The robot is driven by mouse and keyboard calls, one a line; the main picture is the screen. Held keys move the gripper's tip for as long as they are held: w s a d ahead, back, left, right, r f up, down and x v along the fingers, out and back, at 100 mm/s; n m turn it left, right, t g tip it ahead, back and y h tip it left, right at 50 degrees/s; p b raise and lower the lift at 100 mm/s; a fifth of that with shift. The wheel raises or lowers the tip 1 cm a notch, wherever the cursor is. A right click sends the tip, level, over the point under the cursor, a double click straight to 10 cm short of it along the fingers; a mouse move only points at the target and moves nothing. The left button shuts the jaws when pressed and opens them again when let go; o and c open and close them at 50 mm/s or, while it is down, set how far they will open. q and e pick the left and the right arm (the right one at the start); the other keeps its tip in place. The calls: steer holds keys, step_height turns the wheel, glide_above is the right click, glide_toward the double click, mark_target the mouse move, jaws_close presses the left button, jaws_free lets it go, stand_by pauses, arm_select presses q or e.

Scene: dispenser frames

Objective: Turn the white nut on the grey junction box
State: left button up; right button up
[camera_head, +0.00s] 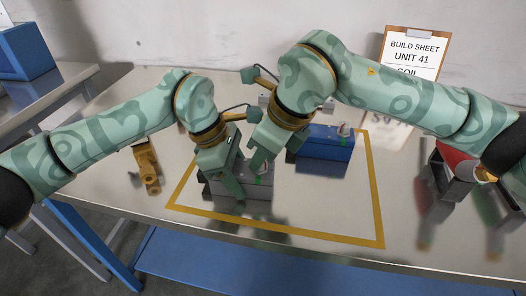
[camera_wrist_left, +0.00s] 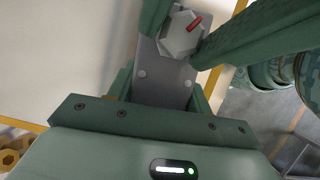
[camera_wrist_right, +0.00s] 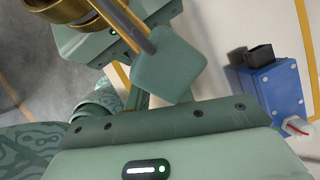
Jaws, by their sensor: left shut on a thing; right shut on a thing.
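The grey junction box (camera_head: 262,191) sits inside the yellow tape outline, left of its middle. My left gripper (camera_head: 232,178) is at the box's left part, its fingers either side of the grey body (camera_wrist_left: 165,85), shut on it. The white nut (camera_wrist_left: 180,37), six-sided with a red mark, is on top at the far end in the left wrist view. My right gripper (camera_head: 258,162) comes down from above at the box's right end, its fingers around the nut, shut on it. In the right wrist view a green block and bar of my left arm hide the fingertips.
A blue box (camera_head: 325,146) with a white and red part stands close on the right; it also shows in the right wrist view (camera_wrist_right: 278,92). A yellow fitting (camera_head: 147,170) lies left of the tape outline (camera_head: 310,235). A dark holder (camera_head: 455,180) with something red stands far right.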

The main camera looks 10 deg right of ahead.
steer(key=m, duration=0.2)
steer(key=m+t+h, duration=0.1)
steer(key=m, duration=0.2)
steer(key=shift+a+t, duration=0.1)
steer(key=shift+t, duration=0.2)
steer(key=m+h, duration=0.1)
steer(key=m, duration=0.2)
steer(key=m+h, duration=0.1)
steer(key=m, duration=0.1)
steer(key=shift+a+m+t, duration=0.15)
steer(key=shift+m+t, duration=0.15)
steer(key=shift+m, duration=0.1)
steer(key=shift+h, duration=0.3)
steer(key=o, duration=1)
steer(key=shift+s, duration=0.1)
steer(key=v, duration=1.2)
